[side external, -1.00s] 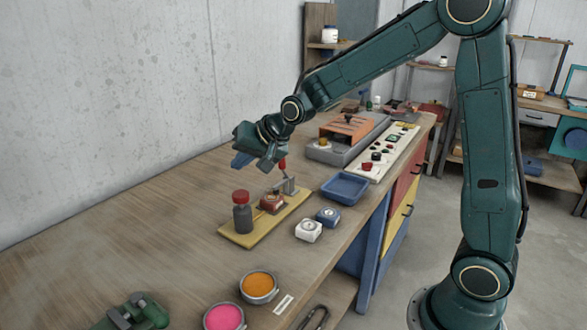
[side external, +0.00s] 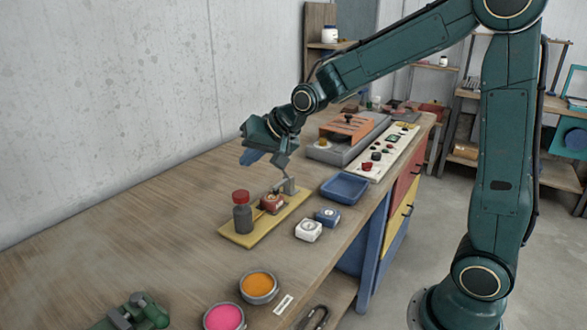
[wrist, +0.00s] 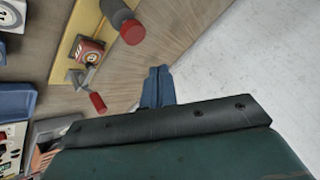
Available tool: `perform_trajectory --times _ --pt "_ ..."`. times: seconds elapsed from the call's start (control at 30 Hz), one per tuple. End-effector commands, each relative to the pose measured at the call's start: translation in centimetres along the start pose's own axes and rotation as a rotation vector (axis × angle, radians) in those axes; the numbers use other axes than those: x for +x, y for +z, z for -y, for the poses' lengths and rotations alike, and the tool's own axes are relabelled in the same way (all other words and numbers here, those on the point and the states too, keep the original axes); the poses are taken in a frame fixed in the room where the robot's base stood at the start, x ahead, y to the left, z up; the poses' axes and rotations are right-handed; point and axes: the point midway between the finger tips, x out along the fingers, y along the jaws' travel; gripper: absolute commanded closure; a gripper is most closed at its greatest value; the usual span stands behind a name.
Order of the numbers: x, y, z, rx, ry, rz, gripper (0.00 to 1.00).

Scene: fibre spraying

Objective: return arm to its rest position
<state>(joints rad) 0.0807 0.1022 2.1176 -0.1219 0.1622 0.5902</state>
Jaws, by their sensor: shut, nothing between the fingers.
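My gripper (side external: 250,156) is above the back of the workbench, beyond the yellow board, with nothing in it. In the wrist view its blue fingers (wrist: 158,88) are together. The yellow board (side external: 238,237) carries a grey bottle with a red cap (side external: 242,213), a small red box (side external: 271,203) and a grey clamp (side external: 288,186). In the wrist view the clamp's red handle (wrist: 97,102) shows to the left of the fingers, apart from them. In the side view that handle is hidden behind my gripper.
A blue tray (side external: 345,189), a white block (side external: 308,230) and a blue block (side external: 327,216) lie right of the board. Orange (side external: 258,285) and pink (side external: 223,317) cups stand in front. A grey machine with an orange top (side external: 347,130) is behind. The wall (side external: 120,100) borders the bench.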

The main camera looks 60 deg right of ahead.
Motion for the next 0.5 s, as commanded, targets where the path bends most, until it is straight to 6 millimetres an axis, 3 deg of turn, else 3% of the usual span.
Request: perform_trajectory --times 0.5 --pt "-12.2 6.2 -2.6 -0.296 0.084 0.092 1.00"
